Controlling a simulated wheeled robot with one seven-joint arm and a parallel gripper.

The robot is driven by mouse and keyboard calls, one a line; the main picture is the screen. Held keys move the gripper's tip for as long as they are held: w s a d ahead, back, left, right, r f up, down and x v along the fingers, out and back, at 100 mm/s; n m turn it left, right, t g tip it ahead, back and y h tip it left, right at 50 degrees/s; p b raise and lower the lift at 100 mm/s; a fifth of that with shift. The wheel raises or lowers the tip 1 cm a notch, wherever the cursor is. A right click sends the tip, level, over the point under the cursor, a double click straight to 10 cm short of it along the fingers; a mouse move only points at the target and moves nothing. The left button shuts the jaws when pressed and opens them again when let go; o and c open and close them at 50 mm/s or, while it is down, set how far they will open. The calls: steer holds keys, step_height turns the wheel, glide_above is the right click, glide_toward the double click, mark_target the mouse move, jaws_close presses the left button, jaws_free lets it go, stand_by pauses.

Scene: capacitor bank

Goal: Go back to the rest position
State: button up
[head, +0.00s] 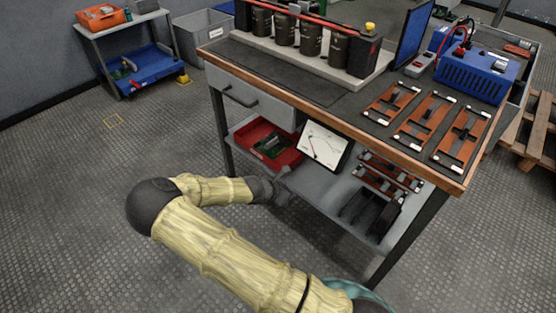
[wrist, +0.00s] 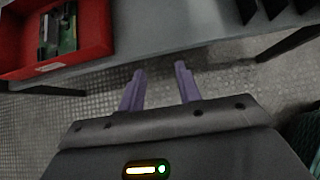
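My arm in its pale yellow sleeve reaches from the bottom of the head view to the lower shelf of the workbench. My gripper (head: 283,192) is small and dark there, close to the shelf's front edge, and its fingers are hard to make out. In the wrist view, the two purple fingers of my gripper (wrist: 159,70) stand apart with nothing between them. Grey floor shows between and beyond them, and the shelf edge (wrist: 170,47) lies just past the tips. I cannot tell whether they touch the shelf.
The workbench (head: 330,122) carries a capacitor row (head: 312,38), a blue power unit (head: 476,75) and several orange-brown plates (head: 428,120). The lower shelf (head: 322,190) holds a red bin (head: 262,150), also in the wrist view (wrist: 90,30), and a meter (head: 323,146).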

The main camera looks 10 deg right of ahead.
steer(key=s+d+r+m+g+y+p, duration=0.1)
steer(key=s+r+m+y+p, duration=0.25)
steer(key=s+r+m, duration=0.85)
steer(key=s+r+m+g+y+p, duration=0.2)
steer(key=s+r+m+y, duration=0.2)
steer(key=s+r+m, duration=0.75)
steer(key=w+r+m+p, duration=0.1)
steer(key=w+r+p, duration=0.2)
steer(key=r+p, duration=3.5)
step_height(320, 180, up, 4)
steer(key=shift+r+m, duration=0.15)
steer(key=shift+m, duration=0.2)
steer(key=shift+w, duration=0.15)
